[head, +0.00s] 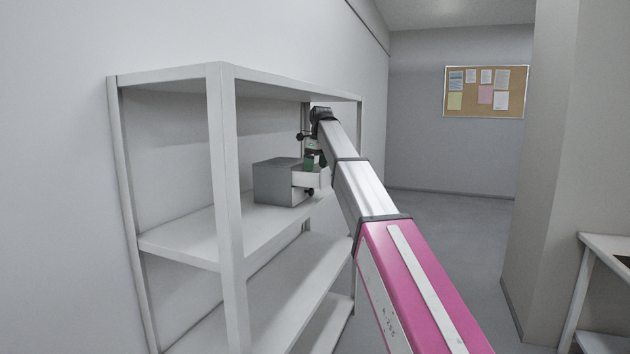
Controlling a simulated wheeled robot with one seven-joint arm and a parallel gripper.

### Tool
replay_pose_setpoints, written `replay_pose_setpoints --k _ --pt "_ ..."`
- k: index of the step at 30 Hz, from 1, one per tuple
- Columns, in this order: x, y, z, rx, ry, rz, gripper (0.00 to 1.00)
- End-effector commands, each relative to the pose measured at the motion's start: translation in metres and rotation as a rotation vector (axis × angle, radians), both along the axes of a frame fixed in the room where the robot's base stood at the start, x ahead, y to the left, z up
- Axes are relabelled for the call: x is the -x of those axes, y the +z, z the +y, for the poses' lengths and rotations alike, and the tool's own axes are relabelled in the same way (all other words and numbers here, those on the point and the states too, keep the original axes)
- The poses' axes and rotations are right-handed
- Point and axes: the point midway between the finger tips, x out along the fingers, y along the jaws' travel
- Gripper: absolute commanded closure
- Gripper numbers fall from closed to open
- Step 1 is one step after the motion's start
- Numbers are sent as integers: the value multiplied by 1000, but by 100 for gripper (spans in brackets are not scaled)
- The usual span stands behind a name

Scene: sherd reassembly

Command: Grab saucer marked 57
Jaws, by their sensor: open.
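No saucer and no number 57 can be made out in the head view. A grey box (276,182) stands on the shelf unit's middle board, with a pale drawer (303,180) pulled out of its front. My arm reaches away from me to the shelf, and my gripper (314,163) hangs down at its far end, open, beside or above the drawer. The fingertips are small and partly hidden, so I cannot tell whether they touch anything. The inside of the drawer is hidden.
The white shelf unit (228,170) stands along the left wall, its front post close to me. Its lower board (265,290) looks bare. Grey floor (450,230) is free to the right of the arm. A white table (606,245) stands at the right edge. A pinboard (486,105) hangs on the back wall.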

Motion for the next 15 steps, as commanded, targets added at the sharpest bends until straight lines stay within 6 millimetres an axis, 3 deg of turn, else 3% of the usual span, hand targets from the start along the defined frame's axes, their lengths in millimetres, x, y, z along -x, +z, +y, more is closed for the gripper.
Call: replay_pose_setpoints --k 7,15 --pt "2 -34 2 0 0 1 6" --pt "0 -38 3 0 0 0 9"
